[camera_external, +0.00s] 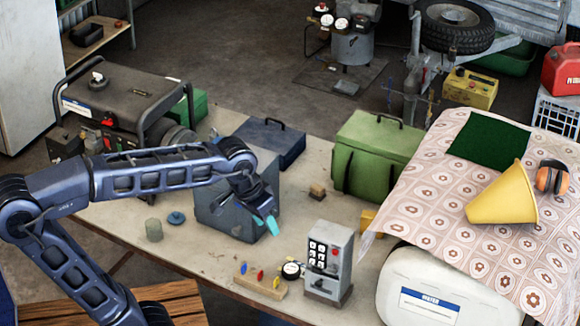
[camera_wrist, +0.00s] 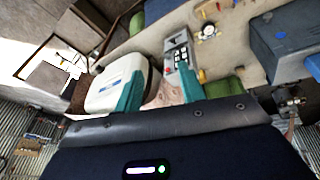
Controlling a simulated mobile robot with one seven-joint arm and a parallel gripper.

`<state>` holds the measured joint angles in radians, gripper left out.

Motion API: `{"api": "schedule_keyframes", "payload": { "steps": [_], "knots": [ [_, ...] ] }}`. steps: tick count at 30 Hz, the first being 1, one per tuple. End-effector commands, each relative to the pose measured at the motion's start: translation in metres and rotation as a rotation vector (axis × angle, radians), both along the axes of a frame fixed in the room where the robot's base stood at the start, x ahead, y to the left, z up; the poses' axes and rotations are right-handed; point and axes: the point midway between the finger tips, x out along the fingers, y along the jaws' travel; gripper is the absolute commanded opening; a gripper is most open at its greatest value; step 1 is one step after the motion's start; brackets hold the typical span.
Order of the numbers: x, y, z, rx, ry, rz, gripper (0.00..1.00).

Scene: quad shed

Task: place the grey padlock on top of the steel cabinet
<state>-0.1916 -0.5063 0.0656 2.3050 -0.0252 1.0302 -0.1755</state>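I cannot make out a grey padlock in either view. A blue-grey metal box (camera_external: 215,212) stands on the workbench, partly hidden behind my forearm and gripper. It may be the steel cabinet; a tall pale cabinet (camera_external: 25,75) also shows at the left edge, and I cannot tell which is meant. My gripper (camera_external: 265,226) hangs in front of the box's right side, above the bench. In the wrist view its teal fingers (camera_wrist: 162,92) are well apart with nothing held between them, only patterned cloth beyond.
A grey keypad box (camera_external: 328,262), a gauge (camera_external: 292,270) and a wooden block with coloured pegs (camera_external: 262,286) stand at the bench's front. A green case (camera_external: 378,155) is behind. A white water container (camera_external: 425,290) and a cloth-covered surface (camera_external: 500,235) lie right. The mid-bench has bare patches.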

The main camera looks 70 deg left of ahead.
Motion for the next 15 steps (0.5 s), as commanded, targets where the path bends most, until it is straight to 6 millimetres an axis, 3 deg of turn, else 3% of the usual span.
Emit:
{"api": "schedule_keyframes", "payload": {
  "steps": [1,6,15],
  "knots": [
    [-0.013,-0.017,-0.006,0.016,-0.012,-0.061,0.40],
    [-0.051,-0.057,-0.029,0.072,-0.047,-0.248,0.40],
    [-0.085,-0.085,-0.055,0.125,-0.078,-0.411,0.40]
  ]
}}
